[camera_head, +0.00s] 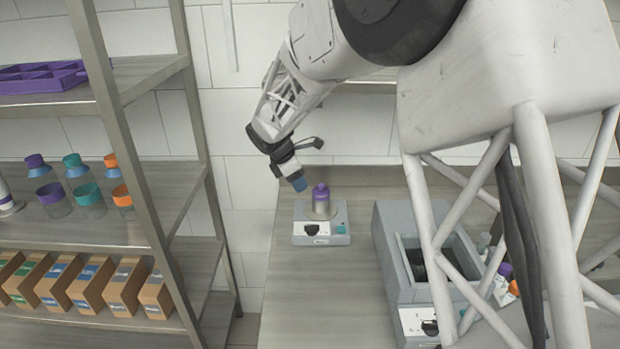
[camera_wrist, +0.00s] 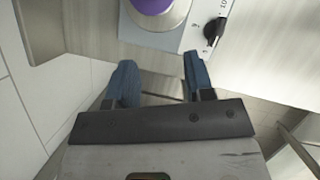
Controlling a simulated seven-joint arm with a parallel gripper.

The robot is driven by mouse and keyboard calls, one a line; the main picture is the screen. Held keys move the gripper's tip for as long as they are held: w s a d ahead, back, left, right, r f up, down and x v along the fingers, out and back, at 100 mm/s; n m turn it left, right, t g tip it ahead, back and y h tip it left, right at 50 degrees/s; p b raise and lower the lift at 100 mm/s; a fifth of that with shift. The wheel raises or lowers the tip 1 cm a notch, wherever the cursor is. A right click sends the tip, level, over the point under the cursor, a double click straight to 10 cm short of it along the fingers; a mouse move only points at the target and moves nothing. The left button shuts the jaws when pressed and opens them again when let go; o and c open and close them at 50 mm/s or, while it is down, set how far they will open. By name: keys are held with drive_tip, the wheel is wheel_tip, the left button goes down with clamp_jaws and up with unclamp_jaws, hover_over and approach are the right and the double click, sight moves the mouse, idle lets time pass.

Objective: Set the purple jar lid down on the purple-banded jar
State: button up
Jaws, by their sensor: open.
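A jar with a purple band (camera_head: 321,208) stands upright on a small grey device at the back of the bench. A purple lid (camera_head: 321,188) sits on top of it, and looks level; I cannot tell how firmly it is seated. The purple lid (camera_wrist: 152,5) also shows at the top edge of the wrist view, partly cut off. My gripper (camera_head: 298,182) is open and empty, with blue fingertips, just left of and slightly above the lid, apart from it. In the wrist view, my gripper (camera_wrist: 158,72) has nothing between its fingers.
The grey device (camera_head: 338,228) has a black dial and a teal button. A larger grey box (camera_head: 400,262) with an open top stands to its right. Shelves (camera_head: 150,165) at the left hold purple, teal and orange containers, cartons and a purple tray. The front-left bench is clear.

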drive_tip(key=shift+s+a, duration=0.35)
drive_tip(key=shift+a, duration=0.5)
drive_tip(key=shift+s+a, duration=0.4)
drive_tip(key=shift+a, duration=0.5)
drive_tip(key=shift+s+a, duration=0.35)
drive_tip(key=shift+a, duration=0.5)
drive_tip(key=s+d+r+m+y, duration=0.1)
drive_tip(key=s+d+r+m, duration=0.5)
drive_tip(key=s+d, duration=0.4)
drive_tip(key=s+d+r+m+y, duration=0.1)
drive_tip(key=s+d+r+m, duration=0.5)
drive_tip(key=s+d, duration=0.3)
drive_tip(key=s+d+m+y, duration=0.1)
drive_tip(key=s+d+m, duration=0.3)
drive_tip(key=s, duration=0.8)
drive_tip(key=s+d+m+y, duration=0.1)
drive_tip(key=s+d+m, duration=0.4)
drive_tip(key=s, duration=0.6)
drive_tip(key=shift+s+f+m+t, duration=0.4)
drive_tip(key=shift+f+m, duration=0.05)
drive_tip(key=shift+m, duration=0.45)
